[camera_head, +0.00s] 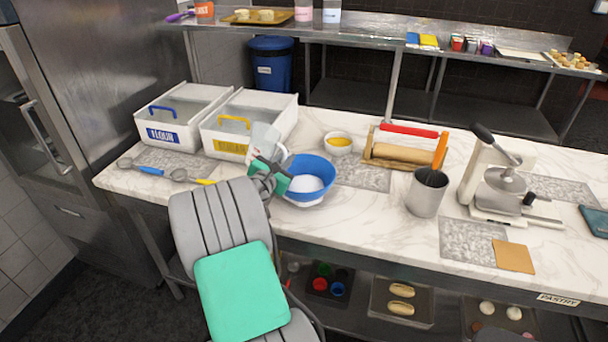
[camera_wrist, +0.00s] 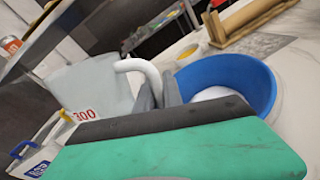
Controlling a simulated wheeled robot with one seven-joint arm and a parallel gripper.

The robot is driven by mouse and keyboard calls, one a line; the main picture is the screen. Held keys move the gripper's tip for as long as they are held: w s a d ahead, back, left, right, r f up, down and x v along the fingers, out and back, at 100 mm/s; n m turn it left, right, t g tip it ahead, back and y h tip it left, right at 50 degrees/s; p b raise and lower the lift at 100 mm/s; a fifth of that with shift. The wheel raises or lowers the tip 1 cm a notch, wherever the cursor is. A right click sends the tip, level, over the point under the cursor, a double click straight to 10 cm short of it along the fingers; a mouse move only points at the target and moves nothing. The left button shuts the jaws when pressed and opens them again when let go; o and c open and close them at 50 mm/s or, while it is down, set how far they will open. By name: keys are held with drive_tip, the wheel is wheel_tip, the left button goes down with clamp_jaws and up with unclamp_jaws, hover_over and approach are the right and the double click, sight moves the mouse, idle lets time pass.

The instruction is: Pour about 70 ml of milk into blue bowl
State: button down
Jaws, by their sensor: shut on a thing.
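The blue bowl (camera_head: 327,169) stands on the marble counter with something white in its bottom. It also shows in the wrist view (camera_wrist: 262,80). My gripper (camera_head: 272,176) is just left of the bowl, its dark fingers (camera_wrist: 160,92) shut on the white handle of a translucent measuring jug (camera_wrist: 92,88). The jug, with a red 300 mark, also shows in the head view (camera_head: 264,137), behind my gripper and at the bowl's upper left. It looks somewhat tilted. I cannot tell how much milk is in it, and no stream shows.
A flour bin (camera_head: 163,135) and a second white bin (camera_head: 231,146) stand at left. Bare marble lies in front of the pot.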

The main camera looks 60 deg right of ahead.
drive_tip(key=m, duration=0.2)
drive_tip(key=f+m+t+y+b, duration=0.1)
drive_tip(key=m, duration=0.1)
drive_tip(key=w+m+y+b, duration=0.1)
drive_tip(key=m, duration=0.1)
drive_tip(key=shift+a+f+m+t, duration=0.2)
drive_tip(key=shift+m+t, duration=0.1)
drive_tip(key=shift+t, duration=0.1)
drive_tip(key=shift+w+a+f+m+t+y+b, duration=0.15)
drive_tip(key=shift+w+f+m+t+y+b, duration=0.15)
drive_tip(key=shift+w+f+m+t+b, duration=0.3)
idle(0.6)
drive_tip(key=shift+s+r+m, duration=0.35)
drive_tip(key=shift+m, duration=0.05)
idle(1.2)
drive_tip(key=shift+w+a+r+m, duration=0.1)
drive_tip(key=shift+w+a+m, duration=0.1)
drive_tip(key=shift+w+m, duration=0.1)
idle(0.7)
